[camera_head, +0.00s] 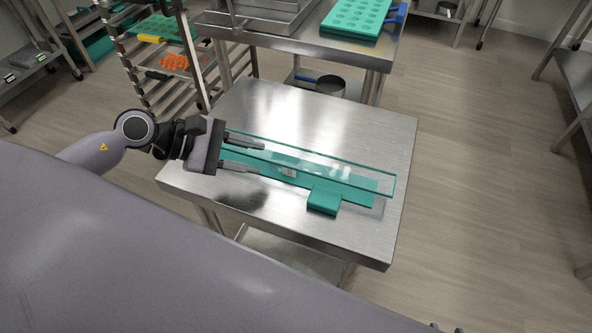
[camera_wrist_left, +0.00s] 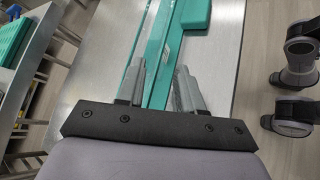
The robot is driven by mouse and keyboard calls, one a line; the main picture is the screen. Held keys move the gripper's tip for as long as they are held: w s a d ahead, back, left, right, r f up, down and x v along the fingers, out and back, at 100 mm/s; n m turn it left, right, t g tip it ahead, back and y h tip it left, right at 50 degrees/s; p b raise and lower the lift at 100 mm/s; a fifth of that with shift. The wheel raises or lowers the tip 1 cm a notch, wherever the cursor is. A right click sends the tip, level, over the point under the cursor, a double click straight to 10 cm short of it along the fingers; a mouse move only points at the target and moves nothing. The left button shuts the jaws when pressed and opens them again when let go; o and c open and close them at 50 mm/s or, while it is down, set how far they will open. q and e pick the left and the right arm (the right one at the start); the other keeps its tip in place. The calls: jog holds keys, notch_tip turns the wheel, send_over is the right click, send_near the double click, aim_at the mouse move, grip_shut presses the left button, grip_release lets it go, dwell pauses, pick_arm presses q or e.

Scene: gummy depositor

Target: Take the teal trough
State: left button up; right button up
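The teal trough (camera_head: 357,191) is a long narrow piece with a clear, teal-edged wall, lying lengthwise across the steel table. A solid teal block (camera_head: 324,200) sits at its near side, towards its right end. The trough also shows in the left wrist view (camera_wrist_left: 160,52), running away from the fingers. My left gripper (camera_head: 260,158) is at the trough's left end, its two fingers apart and pointing along it. In the left wrist view the teal strip shows between the spread fingers (camera_wrist_left: 160,84); I cannot tell whether they touch it. My right gripper is not in view.
The steel table (camera_head: 375,128) is bare around the trough. Behind it, another steel table holds a teal mould tray (camera_head: 356,17), with a metal pot (camera_head: 330,85) below. A rack (camera_head: 165,62) with orange pieces stands at the back left. Open floor lies right.

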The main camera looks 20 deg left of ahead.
aim_at(272, 176)
pick_arm(q)
jog(key=p+x, duration=0.1)
jog(key=x, duration=0.2)
jog(key=shift+w+d+r, duration=0.15)
jog(key=shift+w, duration=0.05)
jog(key=shift+x, duration=0.8)
jog(key=shift+s, duration=0.1)
grip_shut()
